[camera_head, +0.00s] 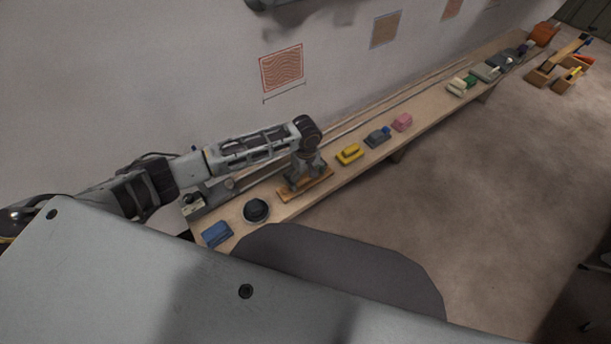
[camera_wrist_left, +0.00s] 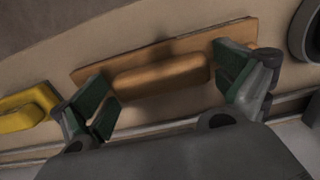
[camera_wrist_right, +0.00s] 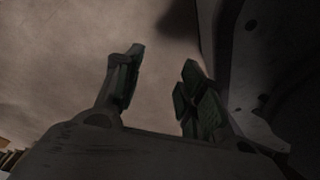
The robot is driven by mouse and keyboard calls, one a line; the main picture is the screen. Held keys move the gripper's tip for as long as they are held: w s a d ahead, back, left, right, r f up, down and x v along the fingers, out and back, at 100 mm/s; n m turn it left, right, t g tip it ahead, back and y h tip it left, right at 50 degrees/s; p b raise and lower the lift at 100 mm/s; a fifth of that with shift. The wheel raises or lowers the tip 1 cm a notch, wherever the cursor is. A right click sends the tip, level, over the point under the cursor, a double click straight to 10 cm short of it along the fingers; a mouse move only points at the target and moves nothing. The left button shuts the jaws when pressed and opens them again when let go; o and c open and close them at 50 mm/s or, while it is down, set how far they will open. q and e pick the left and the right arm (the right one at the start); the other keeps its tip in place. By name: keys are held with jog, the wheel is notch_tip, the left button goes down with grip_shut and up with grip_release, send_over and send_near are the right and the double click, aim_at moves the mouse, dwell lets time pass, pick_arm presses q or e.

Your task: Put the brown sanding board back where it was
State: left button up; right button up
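The brown sanding board (camera_head: 322,183) lies on the long wooden bench, under my left gripper (camera_head: 303,178) in the head view. In the left wrist view the flat board (camera_wrist_left: 135,62) with its raised long handle (camera_wrist_left: 160,75) shows between the fingers of my left gripper (camera_wrist_left: 160,78). The fingers are wide apart, one near each end of the handle, with gaps visible. I cannot tell whether a fingertip touches the board. My right gripper (camera_wrist_right: 160,80) is open and empty over the floor in the right wrist view. It is not seen in the head view.
A yellow block (camera_head: 349,154), a blue-grey block (camera_head: 378,136) and a pink block (camera_head: 402,122) lie farther along the bench (camera_head: 433,108). A dark round object (camera_head: 256,210) and a blue block (camera_head: 216,234) lie nearer. The wall is behind; open floor (camera_head: 500,190) is right.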

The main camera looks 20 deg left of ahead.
aim_at(306, 176)
jog(key=shift+w+d, duration=0.35)
jog(key=shift+w, duration=0.05)
pick_arm(q)
jog(key=shift+r, duration=0.6)
notch_tip(306, 176, up, 4)
jog(key=shift+r+p, duration=0.25)
jog(key=shift+p, duration=0.25)
notch_tip(306, 176, up, 6)
jog(key=p, duration=0.1)
jog(key=shift+r, duration=0.25)
pick_arm(e)
jog(key=shift+s+d+f, duration=0.15)
jog(key=shift+s+d, duration=0.15)
jog(key=shift+s, duration=0.5)
jog(key=shift+s+d+f, duration=0.15)
jog(key=shift+s+d, duration=0.1)
jog(key=shift+s, duration=0.6)
jog(key=shift+s+d+f, duration=0.15)
jog(key=shift+s+d, duration=0.15)
jog(key=shift+s, duration=0.5)
